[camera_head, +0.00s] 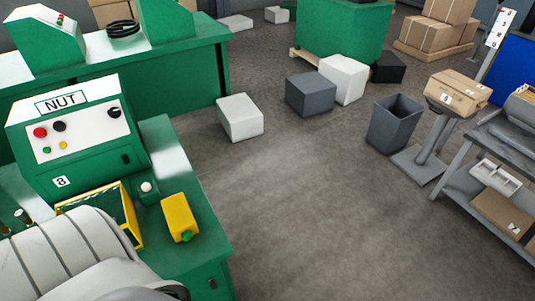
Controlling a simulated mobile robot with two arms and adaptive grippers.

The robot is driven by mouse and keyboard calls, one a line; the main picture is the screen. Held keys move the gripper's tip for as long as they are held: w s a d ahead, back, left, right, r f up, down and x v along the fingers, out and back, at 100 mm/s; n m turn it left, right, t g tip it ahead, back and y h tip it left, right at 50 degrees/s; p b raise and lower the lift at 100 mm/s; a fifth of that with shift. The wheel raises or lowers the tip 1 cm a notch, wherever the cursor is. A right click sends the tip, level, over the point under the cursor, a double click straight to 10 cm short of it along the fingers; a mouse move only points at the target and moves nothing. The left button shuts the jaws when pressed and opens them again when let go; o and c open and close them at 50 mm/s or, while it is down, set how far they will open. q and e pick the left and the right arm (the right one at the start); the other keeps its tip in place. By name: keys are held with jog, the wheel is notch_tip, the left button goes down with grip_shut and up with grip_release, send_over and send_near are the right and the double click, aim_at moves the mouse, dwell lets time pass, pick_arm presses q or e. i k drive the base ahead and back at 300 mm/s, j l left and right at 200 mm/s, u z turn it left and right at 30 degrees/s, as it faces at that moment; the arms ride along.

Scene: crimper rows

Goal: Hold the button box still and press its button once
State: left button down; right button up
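A yellow button box (179,212) lies on the green bench top (205,238) at the lower left of the head view. A round green button (187,237) shows at its near end. A small dark green block with a white round knob (146,187) stands just to its left, apart from it. Neither of my grippers shows in this view, and nothing is seen touching the yellow box.
A green machine marked NUT (62,104) stands behind the box, with a yellow-edged tray (134,236) to the left. A large pale ribbed shape (62,255) covers the lower left corner. The floor (300,220) right of the bench is clear.

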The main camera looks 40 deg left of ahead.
aim_at(186, 236)
jog(key=i+l, duration=0.2)
jog(key=i, duration=0.2)
jog(key=i+l, duration=0.15)
jog(key=i, duration=0.3)
jog(key=i+l, duration=0.2)
jog(key=i, duration=0.2)
jog(key=i+u, duration=0.2)
jog(key=u, duration=0.25)
jog(key=i+u, duration=0.2)
jog(key=u, duration=0.25)
jog(key=i+u, duration=0.2)
jog(key=u, duration=0.2)
jog(key=i+l+u, duration=0.15)
jog(key=u, duration=0.3)
jog(key=i+u, duration=0.15)
jog(key=u, duration=0.3)
jog(key=i+l+u, duration=0.1)
jog(key=u, duration=0.35)
jog(key=i+l+u, duration=0.1)
jog(key=u, duration=0.35)
jog(key=i+l+u, duration=0.1)
jog(key=u, duration=0.35)
jog(key=i+l+u, duration=0.15)
jog(key=u, duration=0.25)
jog(key=i+l+u, duration=0.2)
jog(key=u, duration=0.25)
jog(key=i+l+u, duration=0.1)
jog(key=l+u, duration=0.5)
jog(key=u, duration=0.2)
jog(key=i+l, duration=0.05)
